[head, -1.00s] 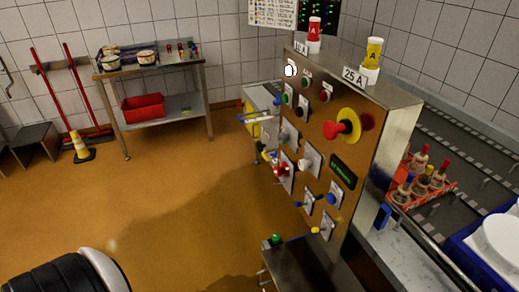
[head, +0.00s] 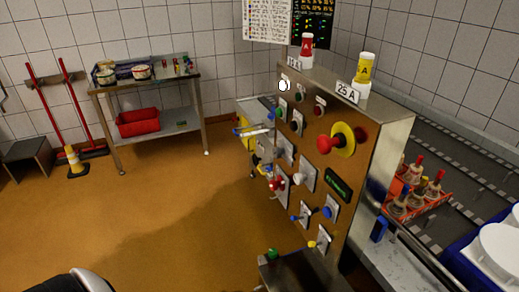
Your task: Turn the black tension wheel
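I cannot make out a black tension wheel in the head view. A tall steel control cabinet (head: 385,150) stands right of the middle, its brown-looking front turned to the left. On that front are a red mushroom button (head: 328,144) on a yellow disc, a lit green display (head: 338,185), a white knob (head: 298,178), a blue knob (head: 328,212), and several small buttons and levers. Neither of my grippers is in view.
A steel side table (head: 155,80) with a red bin (head: 138,122) stands at the back left. A conveyor (head: 455,150) and red crate (head: 432,207) lie right of the cabinet. The orange floor (head: 130,225) is open at left.

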